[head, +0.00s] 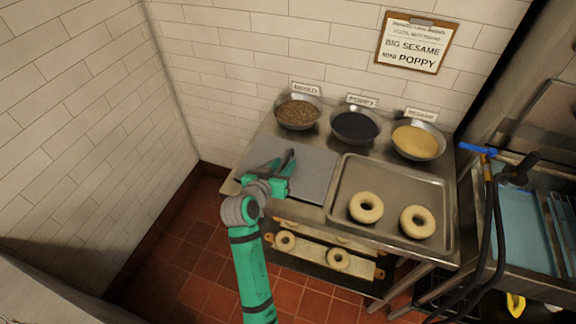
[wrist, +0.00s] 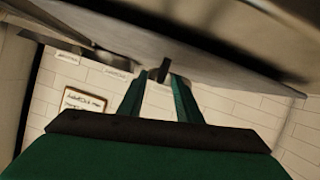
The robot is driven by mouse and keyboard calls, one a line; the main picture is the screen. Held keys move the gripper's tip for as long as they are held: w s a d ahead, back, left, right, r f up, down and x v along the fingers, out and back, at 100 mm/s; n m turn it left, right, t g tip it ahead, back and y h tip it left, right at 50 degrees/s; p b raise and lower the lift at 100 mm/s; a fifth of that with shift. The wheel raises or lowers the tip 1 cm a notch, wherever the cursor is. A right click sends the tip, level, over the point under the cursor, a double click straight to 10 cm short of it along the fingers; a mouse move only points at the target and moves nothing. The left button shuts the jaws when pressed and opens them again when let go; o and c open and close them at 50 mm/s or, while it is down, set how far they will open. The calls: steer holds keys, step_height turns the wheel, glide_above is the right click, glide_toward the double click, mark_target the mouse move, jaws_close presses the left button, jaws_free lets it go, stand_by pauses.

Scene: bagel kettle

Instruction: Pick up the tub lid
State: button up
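I cannot make out a thing that is clearly a tub lid. A flat grey square sheet (head: 313,172) lies on the left of the steel table and could be it, but I cannot tell. My gripper (head: 284,162) is over the left part of this sheet in the head view, with its fingers apart. In the wrist view my gripper (wrist: 160,76) shows two green fingers reaching toward a grey surface. A small dark upright piece (wrist: 164,70) shows between the fingertips; what it is and whether they touch it is unclear.
A steel tray (head: 384,232) with two bagels stands right of the sheet. Bowls of mixed seeds (head: 298,113), poppy (head: 355,126) and sesame (head: 417,142) line the back. A board with more bagels (head: 338,258) is below. A sink unit stands at right.

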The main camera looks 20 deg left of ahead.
steer(key=shift+x, duration=1.2)
jaws_close()
steer(key=shift+r, duration=0.15)
